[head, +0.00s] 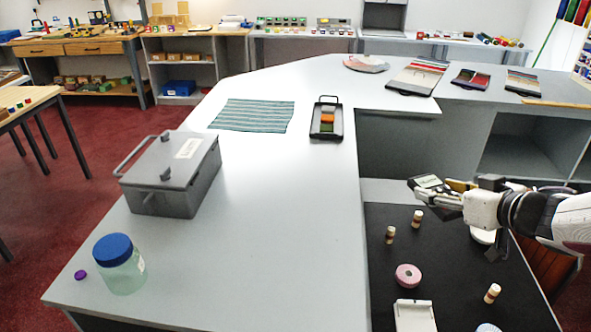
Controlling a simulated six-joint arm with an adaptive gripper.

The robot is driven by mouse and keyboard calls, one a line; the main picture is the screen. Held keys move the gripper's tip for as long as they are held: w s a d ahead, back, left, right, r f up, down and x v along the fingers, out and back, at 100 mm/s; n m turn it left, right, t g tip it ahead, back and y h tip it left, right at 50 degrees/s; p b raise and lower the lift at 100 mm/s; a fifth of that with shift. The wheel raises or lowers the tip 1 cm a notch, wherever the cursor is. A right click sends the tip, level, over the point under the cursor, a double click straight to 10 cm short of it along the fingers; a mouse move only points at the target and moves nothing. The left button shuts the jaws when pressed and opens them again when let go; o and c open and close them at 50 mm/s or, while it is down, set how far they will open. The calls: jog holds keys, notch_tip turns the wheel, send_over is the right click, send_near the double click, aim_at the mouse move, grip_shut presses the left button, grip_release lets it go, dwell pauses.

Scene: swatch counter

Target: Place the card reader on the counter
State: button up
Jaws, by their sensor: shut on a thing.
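The card reader (427,182) is a small dark device with a pale, greenish face. My gripper (450,193) is shut on it at the right of the head view and holds it up above the lower dark surface, to the right of the counter's inner edge. The gripper's fingers partly hide the reader. The counter (275,240) is a pale grey L-shaped top, with a wide bare stretch in its front and middle parts.
On the counter stand a grey lidded box (172,172), a blue-capped jar (120,264), a purple cap (80,274), a striped cloth (253,115) and a black tray (327,134). The lower dark surface (455,255) holds several small spools and a pink roll (408,276).

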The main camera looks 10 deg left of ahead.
jog(key=s+a+n+g+y, duration=0.1)
jog(key=a+n+g+y, duration=0.15)
jog(key=a, duration=1.15)
jog(key=n+g+y, duration=0.4)
jog(key=n+g, duration=0.1)
jog(key=n, duration=0.1)
send_over(254, 279)
notch_tip(254, 279, down, 4)
jog(key=shift+f+t, duration=0.25)
jog(key=shift+f, duration=0.3)
jog(key=shift+f, duration=0.1)
jog(key=shift+f, duration=3)
jog(key=shift+f, duration=0.1)
jog(key=shift+f, duration=1.75)
